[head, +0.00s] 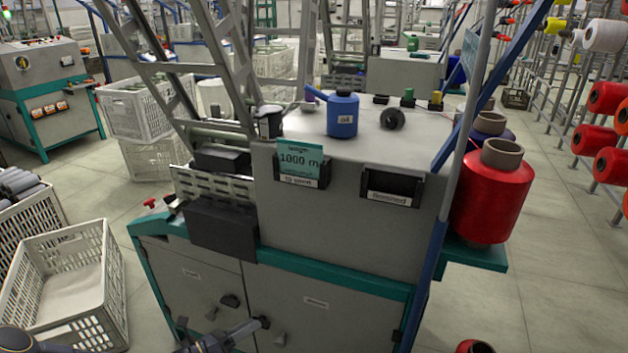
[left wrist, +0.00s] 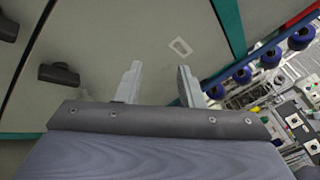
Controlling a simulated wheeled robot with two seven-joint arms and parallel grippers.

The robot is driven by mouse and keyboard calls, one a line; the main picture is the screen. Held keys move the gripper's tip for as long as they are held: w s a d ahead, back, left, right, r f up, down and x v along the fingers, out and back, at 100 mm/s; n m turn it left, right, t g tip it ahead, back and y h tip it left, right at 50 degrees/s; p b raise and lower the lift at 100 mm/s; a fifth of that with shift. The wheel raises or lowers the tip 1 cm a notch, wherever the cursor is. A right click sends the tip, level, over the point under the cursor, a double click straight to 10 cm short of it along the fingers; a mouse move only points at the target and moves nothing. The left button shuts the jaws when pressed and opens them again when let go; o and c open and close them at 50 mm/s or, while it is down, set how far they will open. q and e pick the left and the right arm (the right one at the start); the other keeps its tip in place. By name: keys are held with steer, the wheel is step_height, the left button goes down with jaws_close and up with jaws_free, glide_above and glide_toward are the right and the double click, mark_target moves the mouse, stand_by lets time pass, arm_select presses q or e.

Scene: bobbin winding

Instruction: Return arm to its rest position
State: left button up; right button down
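My left gripper (head: 222,328) is at the bottom edge of the head view, in front of the lower cabinet doors of the grey winding machine (head: 350,225). In the left wrist view its two fingers (left wrist: 160,84) stand apart with nothing between them, facing a grey door panel. Most of the left arm is cut off by the lower frame edge. My right gripper is not in either view.
Door handles (head: 230,300) stick out near my left gripper. A white crate (head: 118,300) stands on the floor at left. A blue oil can (head: 342,115) is on the machine top, and a red yarn cone (head: 490,200) stands at its right.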

arm_select(q)
steer(key=s+d+r+m+g+y, duration=0.25)
steer(key=s+r+m+g, duration=0.85)
steer(key=m, duration=0.7)
steer(key=s+a+r+m+t+y, duration=0.3)
steer(key=s+r+m+y, duration=0.15)
steer(key=s+m, duration=0.3)
steer(key=s+a+r+m+t+y, duration=0.3)
steer(key=s+r+m, duration=0.2)
steer(key=s+m, duration=0.3)
step_height(320, 180, up, 24)
steer(key=p, duration=2.4)
steer(key=shift+s+a+n, duration=0.15)
steer(key=shift+n, duration=0.3)
